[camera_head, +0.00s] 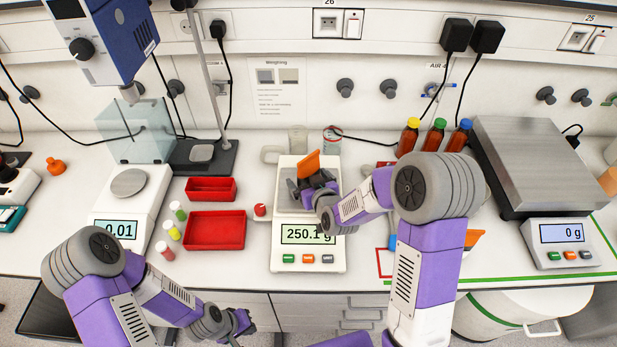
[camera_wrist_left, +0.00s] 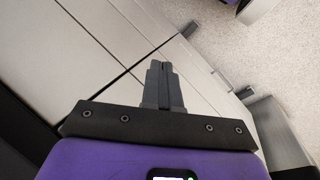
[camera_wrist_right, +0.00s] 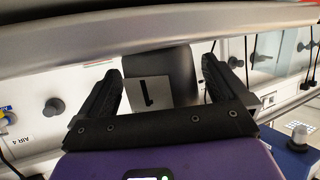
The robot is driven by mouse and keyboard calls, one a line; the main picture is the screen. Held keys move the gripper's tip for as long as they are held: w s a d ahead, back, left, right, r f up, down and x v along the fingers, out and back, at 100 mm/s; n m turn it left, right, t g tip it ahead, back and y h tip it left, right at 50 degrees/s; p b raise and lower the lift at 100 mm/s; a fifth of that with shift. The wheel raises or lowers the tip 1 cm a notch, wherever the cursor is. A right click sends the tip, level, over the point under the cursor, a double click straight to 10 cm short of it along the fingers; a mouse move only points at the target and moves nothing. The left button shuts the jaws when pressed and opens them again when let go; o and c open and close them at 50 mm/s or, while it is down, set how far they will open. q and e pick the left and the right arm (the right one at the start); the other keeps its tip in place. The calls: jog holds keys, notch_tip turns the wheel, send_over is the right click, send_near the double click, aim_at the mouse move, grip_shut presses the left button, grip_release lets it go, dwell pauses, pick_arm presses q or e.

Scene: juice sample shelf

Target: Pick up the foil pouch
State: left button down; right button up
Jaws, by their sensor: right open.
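I cannot make out the foil pouch for certain. A tilted orange thing (camera_head: 307,164) shows at the pan of the middle scale (camera_head: 308,261), which reads 250.1 g; I cannot tell if it is part of the pouch. My right gripper (camera_head: 316,183) is over this pan, beside the orange thing, partly hidden by its own wrist. In the right wrist view its fingers (camera_wrist_right: 160,85) are apart, with a dark grey block bearing a pale label (camera_wrist_right: 155,90) showing between them; contact is unclear. My left gripper (camera_head: 243,322) is low before the bench front, its fingers together and empty (camera_wrist_left: 161,85).
Red trays (camera_head: 214,230) and several small capped vials (camera_head: 172,230) lie left of the middle scale. Bottles (camera_head: 434,135) stand behind my right arm. A large scale (camera_head: 535,165) is at the right. Another orange thing (camera_head: 474,238) is partly behind my right arm.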

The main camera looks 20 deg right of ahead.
jog(key=shift+c, duration=0.3)
jog(key=c, duration=1.3)
